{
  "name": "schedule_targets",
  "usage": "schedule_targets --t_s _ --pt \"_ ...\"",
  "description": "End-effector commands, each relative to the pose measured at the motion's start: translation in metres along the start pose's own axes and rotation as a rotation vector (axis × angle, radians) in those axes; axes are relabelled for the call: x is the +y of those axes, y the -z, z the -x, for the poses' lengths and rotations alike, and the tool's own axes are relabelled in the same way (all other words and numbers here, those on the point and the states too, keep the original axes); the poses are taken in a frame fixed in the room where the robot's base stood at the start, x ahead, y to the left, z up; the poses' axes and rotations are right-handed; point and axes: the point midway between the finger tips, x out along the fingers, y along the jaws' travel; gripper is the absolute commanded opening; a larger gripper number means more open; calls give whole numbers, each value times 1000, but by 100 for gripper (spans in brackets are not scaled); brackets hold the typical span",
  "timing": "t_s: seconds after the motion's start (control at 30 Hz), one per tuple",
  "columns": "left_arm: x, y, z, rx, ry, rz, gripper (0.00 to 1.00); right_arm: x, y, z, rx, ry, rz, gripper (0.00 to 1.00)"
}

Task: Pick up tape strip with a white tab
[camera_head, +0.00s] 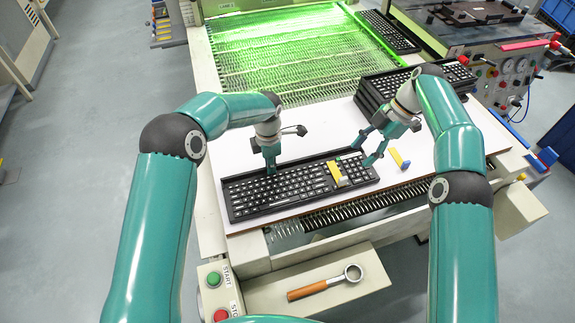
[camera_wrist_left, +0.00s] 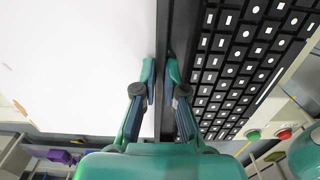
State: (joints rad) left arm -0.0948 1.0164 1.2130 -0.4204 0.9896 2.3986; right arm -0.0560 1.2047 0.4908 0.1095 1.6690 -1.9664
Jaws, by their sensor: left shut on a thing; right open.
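A yellow tape strip with a white tab (camera_head: 335,173) lies on the right part of the black keyboard (camera_head: 265,196), its white end toward the front. The keyboard lies on the white table top; its keys also show in the left wrist view (camera_wrist_left: 232,75). My left gripper (camera_head: 269,170) is shut on the keyboard's back rim, and the left wrist view shows its fingertips (camera_wrist_left: 161,80) on both sides of that rim. My right gripper (camera_head: 366,153) is open and empty, just behind and right of the strip.
A second yellow strip with a blue tab (camera_head: 399,158) stands on the white table right of the keyboard. A stack of keyboards (camera_head: 372,92) is at the back right. A wood-handled tool (camera_head: 325,284) lies on the front shelf. The white top (camera_head: 218,160) is bare at back left.

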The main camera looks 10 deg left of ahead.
Motion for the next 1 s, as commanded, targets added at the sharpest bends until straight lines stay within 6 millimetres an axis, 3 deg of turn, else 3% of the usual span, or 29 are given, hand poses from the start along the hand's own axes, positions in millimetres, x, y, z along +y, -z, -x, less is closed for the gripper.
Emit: schedule_targets --t_s 0.23,0.47,0.6,0.73,0.87,1.0 --pt "0 0 0 1 0 -1 0 12 13 1 41 -56 -39 55" --pt "0 0 0 0 0 0 0 65 74 20 281 -288 -284 55" --pt "0 0 0 0 0 0 0 106 118 53 539 -443 -580 55" --pt "0 0 0 0 -1 0 0 136 140 90 808 -534 -919 55" --pt "0 0 0 0 -1 0 0 154 142 125 1080 -569 -1301 55" --pt "0 0 0 0 -1 0 0 158 123 146 1360 -550 -1754 55"
